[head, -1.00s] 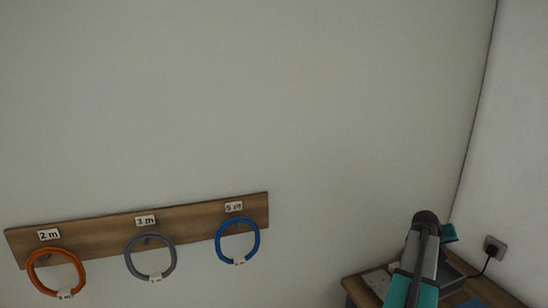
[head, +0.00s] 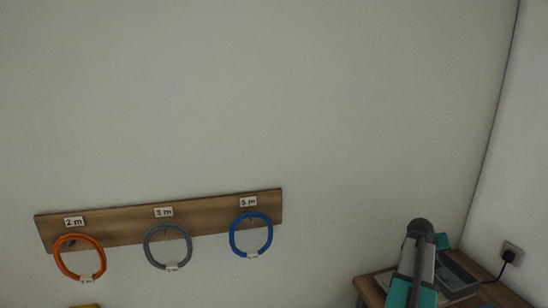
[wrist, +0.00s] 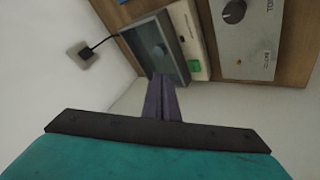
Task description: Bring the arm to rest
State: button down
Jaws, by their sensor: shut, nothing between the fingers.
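My arm (head: 413,265) rises at the lower right of the head view, in front of the wooden table in the corner. In the wrist view my gripper (wrist: 162,80) shows as two dark fingers lying together, shut and empty. I cannot tell the gap between the fingertips and the box. The fingers are hidden in the head view.
A wooden rail (head: 205,217) on the wall bears orange (head: 61,262), grey (head: 148,250) and blue (head: 233,240) cable coils under length labels. A wall socket (head: 511,252) with a plug is at right. A device with a knob (wrist: 245,35) stands on the table (wrist: 300,70).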

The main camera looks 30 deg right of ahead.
jog(key=w+a+f+n+t+y, duration=0.1)
jog(key=w+a+f+y, duration=0.1)
jog(key=w+a+f, duration=0.65)
jog(key=w+a+f+n+y, duration=0.15)
jog(key=w+a, duration=0.45)
jog(key=a, duration=0.8)
jog(key=w+a+f+n+t+y, duration=0.1)
jog(key=w+a+f+n, duration=0.1)
jog(key=w+a+f, duration=0.65)
jog(key=s+a+f+n+g+y, duration=0.1)
jog(key=s+a+f, duration=0.1)
jog(key=a, duration=1.2)
jog(key=s+a+f+n+y, duration=0.2)
jog(key=a, duration=1.2)
jog(key=s+a+f+n+g+y, duration=0.1)
jog(key=a+f, duration=0.2)
jog(key=a, duration=1.1)
jog(key=s+f+g+b, duration=0.3)
jog(key=s+f+b, duration=0.3)
jog(key=s+f, duration=0.7)
jog(key=s+f+g+b, duration=0.3)
jog(key=s+f+b, duration=0.4)
jog(key=s+f, duration=0.6)
notch_tip(320, 180, down, 5)
jog(key=shift+s+r, duration=0.1)
jog(key=shift+s, duration=0.1)
